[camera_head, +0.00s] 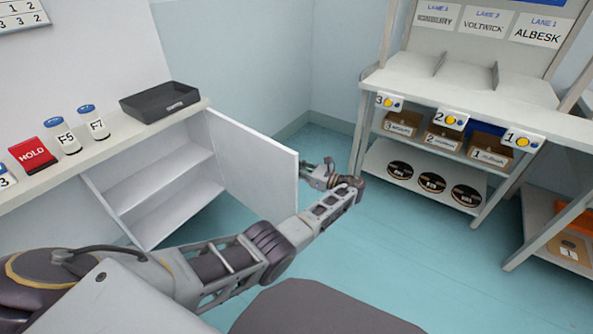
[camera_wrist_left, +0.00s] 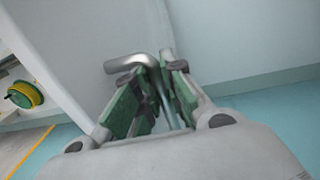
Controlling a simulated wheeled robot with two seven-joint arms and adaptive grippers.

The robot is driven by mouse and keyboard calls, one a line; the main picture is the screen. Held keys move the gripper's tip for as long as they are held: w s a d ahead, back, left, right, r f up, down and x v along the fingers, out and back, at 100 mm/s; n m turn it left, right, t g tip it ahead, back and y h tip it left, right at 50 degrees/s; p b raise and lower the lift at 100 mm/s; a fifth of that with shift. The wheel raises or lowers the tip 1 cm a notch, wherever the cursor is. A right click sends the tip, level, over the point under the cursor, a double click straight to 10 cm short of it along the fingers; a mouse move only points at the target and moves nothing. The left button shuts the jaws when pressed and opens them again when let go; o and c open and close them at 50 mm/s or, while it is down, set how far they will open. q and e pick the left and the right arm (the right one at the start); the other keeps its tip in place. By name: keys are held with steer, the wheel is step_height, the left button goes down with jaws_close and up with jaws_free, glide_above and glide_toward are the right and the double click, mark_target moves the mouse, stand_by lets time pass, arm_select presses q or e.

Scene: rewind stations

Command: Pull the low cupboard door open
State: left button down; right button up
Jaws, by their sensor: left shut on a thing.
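The low cupboard (camera_head: 150,190) on the left stands open, showing a white inner shelf with nothing on it. Its white door (camera_head: 258,175) is swung well out from the front, and I see its inner face in the head view. My left gripper (camera_head: 318,172) is at the door's free edge, on the outer side. In the left wrist view, the green-padded fingers of my left gripper (camera_wrist_left: 158,92) are shut on the metal bar handle (camera_wrist_left: 138,62). The handle is hidden behind the door in the head view. My right gripper is not in view.
The counter (camera_head: 120,140) above the cupboard holds a black tray (camera_head: 160,101), two blue-capped bottles and a red HOLD block (camera_head: 33,155). A shelf rack (camera_head: 470,95) with boxes and dark reels stands at the right. Teal floor (camera_head: 400,240) is clear between.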

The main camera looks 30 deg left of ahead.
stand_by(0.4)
arm_select(q)
steer(key=c, duration=1.5)
jaws_free()
steer(key=shift+w, duration=0.1)
steer(key=shift+d, duration=0.1)
steer(key=d, duration=0.7)
steer(key=shift+s+d, duration=0.2)
steer(key=shift+s, duration=0.05)
